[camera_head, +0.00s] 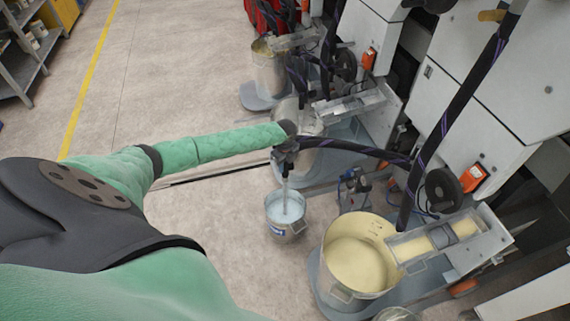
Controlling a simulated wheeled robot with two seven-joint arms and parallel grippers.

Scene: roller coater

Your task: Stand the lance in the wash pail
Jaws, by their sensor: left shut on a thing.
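The wash pail (286,230) is a small metal pail with a blue label and pale bluish liquid in it, standing on the floor near the middle of the view. The lance (285,185) is a thin grey rod, roughly upright, and its lower end shows against the pail's opening. I cannot tell how deep it reaches. My left gripper (287,147) is shut on the lance's upper part, above the pail; its fingers are small and partly hidden. My right gripper is not in view.
A dark hose (350,149) runs right from the lance to the machines. A large drum of cream-coloured liquid (330,262) stands right of the pail on a grey base. White machine cabinets (465,125) fill the right. The floor (190,80) at upper left is clear.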

